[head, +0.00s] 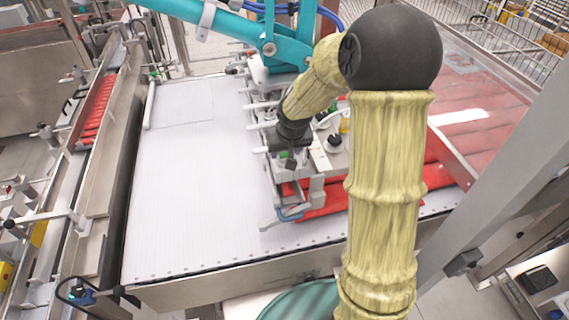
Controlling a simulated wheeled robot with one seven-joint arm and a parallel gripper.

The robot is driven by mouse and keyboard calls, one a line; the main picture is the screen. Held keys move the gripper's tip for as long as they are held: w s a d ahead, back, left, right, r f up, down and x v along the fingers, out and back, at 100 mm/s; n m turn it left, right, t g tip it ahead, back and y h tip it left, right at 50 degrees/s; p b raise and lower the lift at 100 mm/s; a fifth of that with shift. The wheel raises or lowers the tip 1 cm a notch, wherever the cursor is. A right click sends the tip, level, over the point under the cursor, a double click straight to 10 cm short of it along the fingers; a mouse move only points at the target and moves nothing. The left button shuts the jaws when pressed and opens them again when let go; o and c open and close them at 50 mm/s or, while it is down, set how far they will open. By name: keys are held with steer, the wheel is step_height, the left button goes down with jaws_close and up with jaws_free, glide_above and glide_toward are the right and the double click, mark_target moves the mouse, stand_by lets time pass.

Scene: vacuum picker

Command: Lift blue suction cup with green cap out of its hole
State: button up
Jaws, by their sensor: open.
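My gripper (289,160) is at the end of my yellow, bark-textured arm, low over the machine's row of white fittings. It is small in the head view and points down, with its jaws apart. A small patch of green (284,154) shows right at the jaws; it may be the green cap, but I cannot tell for sure. The blue suction cup and its hole cannot be made out, as my gripper and arm cover that area. I cannot tell whether the jaws touch anything.
Below the gripper are a grey metal bracket (317,190) and red bars (345,196). A broad white ribbed bed (190,190) lies clear to the left. A teal beam (225,35) crosses above at the back. A grey post (500,180) stands at the right.

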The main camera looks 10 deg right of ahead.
steer(key=shift+x, duration=1.35)
steer(key=shift+r, duration=0.1)
steer(key=c, duration=0.9)
